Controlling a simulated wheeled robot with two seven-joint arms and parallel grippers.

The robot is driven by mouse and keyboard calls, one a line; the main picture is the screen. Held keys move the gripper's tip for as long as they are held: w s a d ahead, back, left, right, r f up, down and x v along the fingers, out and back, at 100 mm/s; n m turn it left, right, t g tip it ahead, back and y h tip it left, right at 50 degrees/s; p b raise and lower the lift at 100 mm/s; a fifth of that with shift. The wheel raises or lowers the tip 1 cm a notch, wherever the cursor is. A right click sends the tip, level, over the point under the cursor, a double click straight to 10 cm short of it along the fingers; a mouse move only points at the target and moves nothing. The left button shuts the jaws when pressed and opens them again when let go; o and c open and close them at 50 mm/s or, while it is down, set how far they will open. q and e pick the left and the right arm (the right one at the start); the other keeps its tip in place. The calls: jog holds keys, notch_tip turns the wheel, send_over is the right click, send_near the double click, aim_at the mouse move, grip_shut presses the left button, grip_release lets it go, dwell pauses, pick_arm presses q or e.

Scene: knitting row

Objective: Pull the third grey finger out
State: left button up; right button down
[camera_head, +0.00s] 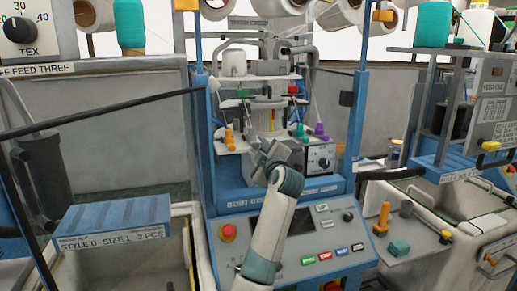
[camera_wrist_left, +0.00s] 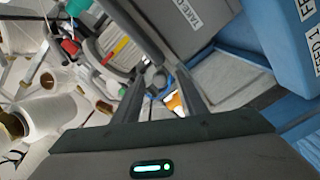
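My left arm reaches up from the bottom of the head view to the middle knitting machine. Its gripper (camera_head: 268,150) is just in front of the round grey knitting head (camera_head: 267,112). In the left wrist view the two fingers of my left gripper (camera_wrist_left: 162,75) stand apart. A small grey rounded part (camera_wrist_left: 155,78) shows between their tips; I cannot tell whether they touch it. I cannot single out the third grey finger, since the gripper hides part of the head. My right gripper is not in view.
An orange piece (camera_head: 229,138), a green piece (camera_head: 301,131) and a purple piece (camera_head: 321,132) stand around the knitting head. Blue posts frame it on both sides. A red stop button (camera_head: 228,232) is on the front panel. A dark rod (camera_head: 100,113) crosses the left side.

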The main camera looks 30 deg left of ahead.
pick_arm(q)
grip_shut()
jog(key=shift+s+d+f, duration=0.1)
jog(key=shift+s+d, duration=0.1)
jog(key=shift+d, duration=0.1)
jog(key=shift+b+v, duration=0.95)
jog(key=shift+v, duration=0.3)
jog(key=shift+a, duration=0.1)
grip_release()
jog(key=shift+s, duration=0.15)
